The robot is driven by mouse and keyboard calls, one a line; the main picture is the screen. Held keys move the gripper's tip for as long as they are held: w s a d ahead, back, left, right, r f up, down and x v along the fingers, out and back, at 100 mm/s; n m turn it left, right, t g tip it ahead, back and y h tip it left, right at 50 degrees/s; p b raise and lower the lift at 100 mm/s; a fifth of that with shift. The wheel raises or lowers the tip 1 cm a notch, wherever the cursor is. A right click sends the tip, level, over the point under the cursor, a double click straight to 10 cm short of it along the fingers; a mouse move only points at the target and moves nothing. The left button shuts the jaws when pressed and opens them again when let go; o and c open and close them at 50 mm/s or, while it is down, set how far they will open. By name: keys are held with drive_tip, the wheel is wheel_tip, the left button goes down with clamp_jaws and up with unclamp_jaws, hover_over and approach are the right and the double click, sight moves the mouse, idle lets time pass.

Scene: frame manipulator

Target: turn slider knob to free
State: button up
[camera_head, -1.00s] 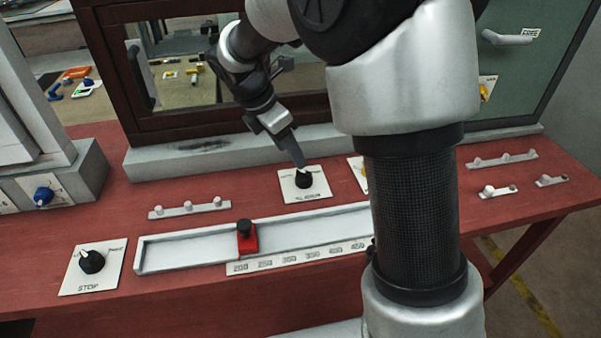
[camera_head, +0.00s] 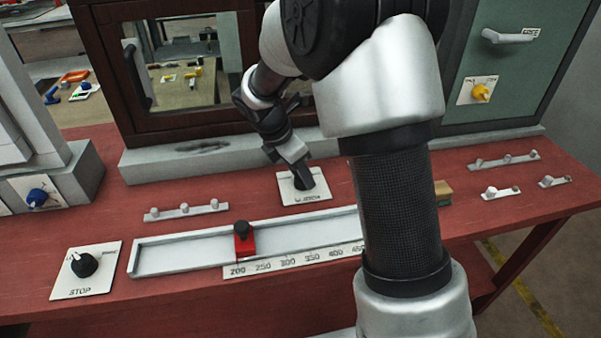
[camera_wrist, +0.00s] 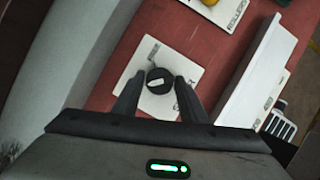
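A black round knob with a white pointer bar (camera_wrist: 159,80) sits on a white labelled plate (camera_wrist: 172,62) on the red table. In the head view its plate (camera_head: 318,192) lies behind the grey slider track (camera_head: 185,253). My gripper (camera_wrist: 158,88) points down at this knob. Its two fingers stand apart on either side of the knob in the wrist view, with gaps showing. In the head view my gripper (camera_head: 304,184) covers most of the knob. I cannot tell whether a finger touches it. A red slider block with a black top (camera_head: 244,240) stands in the track.
A STOP knob (camera_head: 84,263) is at the front left. A blue knob (camera_head: 38,197) is at the far left, and a yellow knob (camera_head: 480,92) is on the green door. Low peg strips (camera_head: 185,210) lie on the table. A glazed frame (camera_head: 180,122) rises close behind my gripper.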

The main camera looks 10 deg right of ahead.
drive_tip(key=c, duration=0.6)
drive_tip(key=shift+r+m+p, duration=0.1)
drive_tip(key=shift+m+p, duration=0.2)
drive_tip(key=shift+p, duration=0.15)
drive_tip(key=m+g+p, duration=0.1)
drive_tip(key=m+p, duration=0.1)
drive_tip(key=shift+w+r+m+h+p, duration=0.1)
drive_tip(key=shift+m+h+p, duration=0.2)
drive_tip(key=shift+m+p, duration=0.1)
drive_tip(key=m+g+p, duration=0.2)
drive_tip(key=m+p, duration=0.1)
drive_tip(key=m, duration=0.1)
drive_tip(key=shift+w, duration=0.15)
drive_tip(key=m+g+p, duration=0.1)
drive_tip(key=m, duration=0.2)
drive_tip(key=m+y+p, duration=0.1)
drive_tip(key=m+p, duration=0.1)
drive_tip(key=m, duration=0.1)
drive_tip(key=shift+w+d+g, duration=0.1)
drive_tip(key=shift+w+g, duration=0.1)
drive_tip(key=shift+g, duration=0.2)
drive_tip(key=shift+d+m+g+y+p, duration=0.15)
drive_tip(key=shift+m+y, duration=0.3)
drive_tip(key=shift+m, duration=0.65)
drive_tip(key=shift+a+m+g+y+p, duration=0.1)
drive_tip(key=shift+m+g+y+p, duration=0.25)
drive_tip(key=shift+m, duration=0.75)
drive_tip(key=shift+w+f, duration=0.1)
drive_tip(key=shift+f, duration=0.1)
